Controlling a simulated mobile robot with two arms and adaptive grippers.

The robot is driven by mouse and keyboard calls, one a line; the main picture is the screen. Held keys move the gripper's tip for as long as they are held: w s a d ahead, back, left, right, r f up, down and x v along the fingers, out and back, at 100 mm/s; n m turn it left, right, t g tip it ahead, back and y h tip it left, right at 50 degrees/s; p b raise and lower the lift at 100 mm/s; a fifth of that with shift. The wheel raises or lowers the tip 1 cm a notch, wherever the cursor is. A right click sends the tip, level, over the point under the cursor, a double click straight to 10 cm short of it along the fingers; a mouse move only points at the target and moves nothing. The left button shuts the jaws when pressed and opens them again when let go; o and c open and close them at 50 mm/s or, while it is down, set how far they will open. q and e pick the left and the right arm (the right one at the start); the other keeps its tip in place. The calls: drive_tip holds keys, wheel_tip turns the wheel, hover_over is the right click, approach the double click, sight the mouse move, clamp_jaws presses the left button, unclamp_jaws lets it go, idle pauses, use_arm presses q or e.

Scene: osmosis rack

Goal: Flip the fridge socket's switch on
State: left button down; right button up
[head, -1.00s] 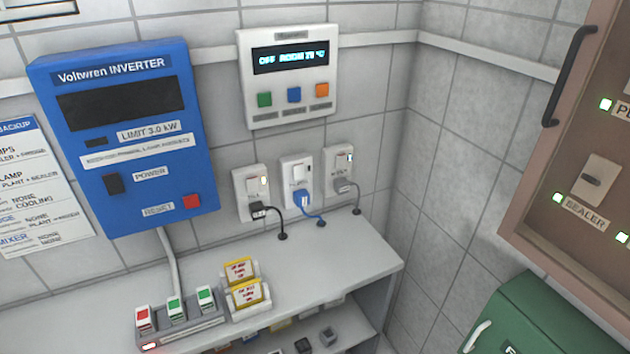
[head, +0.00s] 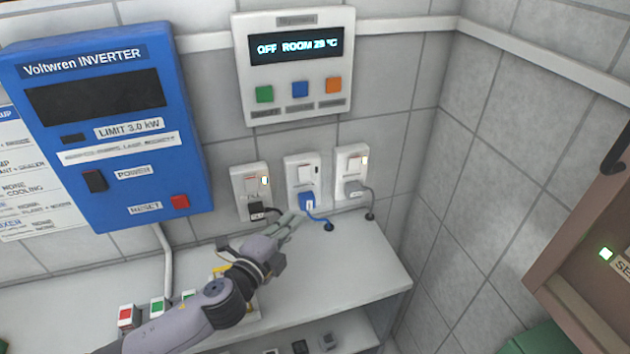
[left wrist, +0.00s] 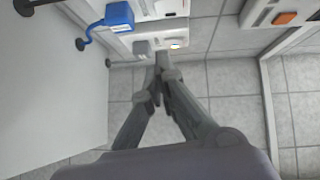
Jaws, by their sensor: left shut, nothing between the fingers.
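Three white sockets with rocker switches sit in a row on the tiled wall: the left socket (head: 249,181) with a black plug, the middle socket (head: 304,172) with a blue plug (head: 306,200), and the right socket (head: 351,160) with a grey plug (head: 354,188). The left and right sockets show a lit lamp; I see none lit on the middle one. Their labels are too small to read. My left gripper (head: 293,224) is shut and empty, just below the middle socket in the picture.
A white shelf (head: 345,265) lies below the sockets. A control panel (head: 294,108) reading OFF hangs above them, and a blue inverter (head: 105,190) hangs at left. Coloured switches (head: 126,315) stand near my left arm. A brown cabinet (head: 580,290) is at right.

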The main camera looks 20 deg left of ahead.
use_arm(q)
drive_tip(key=p, duration=0.3)
approach(305, 174)
drive_tip(key=w+d+f, duration=0.2)
drive_tip(key=d, duration=0.4)
drive_tip(key=w+a, duration=0.1)
drive_tip(key=w, duration=0.1)
drive_tip(key=w+a, duration=0.1)
drive_tip(key=w, duration=0.1)
drive_tip(key=shift+a+f, duration=0.3)
drive_tip(key=shift+f, duration=0.1)
use_arm(e)
drive_tip(key=s+r, duration=0.3)
drive_tip(key=shift+s+d+r, duration=0.1)
drive_tip(key=shift+s+d, duration=0.2)
drive_tip(key=shift+s, duration=0.05)
use_arm(q)
drive_tip(key=b, duration=0.3)
drive_tip(key=shift+w+a+f+m+t, duration=0.15)
drive_tip(key=shift+w+f+m+t, duration=0.05)
drive_tip(key=shift+w+m+t, duration=0.15)
use_arm(e)
drive_tip(key=f, duration=0.3)
drive_tip(key=shift+w+a+f, duration=0.1)
drive_tip(key=shift+w+f, duration=0.05)
drive_tip(key=shift+w, duration=0.1)
